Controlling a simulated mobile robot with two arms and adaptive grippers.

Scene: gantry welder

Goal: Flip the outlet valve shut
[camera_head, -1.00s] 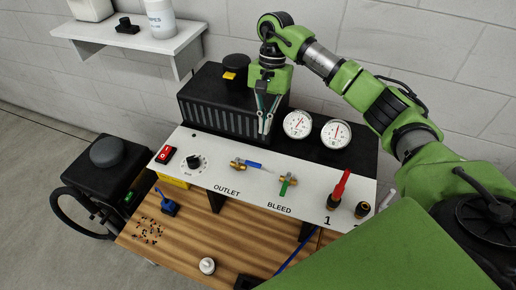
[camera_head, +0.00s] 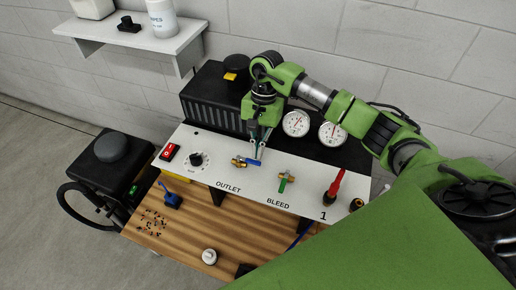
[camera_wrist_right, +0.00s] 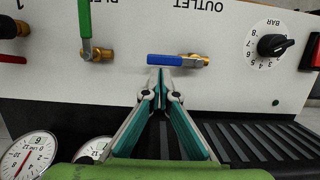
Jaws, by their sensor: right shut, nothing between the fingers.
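The outlet valve has a brass body (camera_head: 239,162) and a blue lever (camera_head: 253,163) on the white panel, above the word OUTLET. The lever extends from the brass body to the right, roughly in line with it. My right gripper (camera_head: 260,152) is shut and empty, with its fingertips at the lever's rear side. In the right wrist view the closed fingertips (camera_wrist_right: 163,72) point at the middle of the blue lever (camera_wrist_right: 170,60); whether they touch it I cannot tell. The brass body (camera_wrist_right: 198,61) lies to the right there. My left gripper is not in view.
The bleed valve with its green lever (camera_head: 283,184) is to the right of the outlet valve. Two gauges (camera_head: 296,123) stand behind the panel. A black knob (camera_head: 196,159) and red switch (camera_head: 169,152) are to the left.

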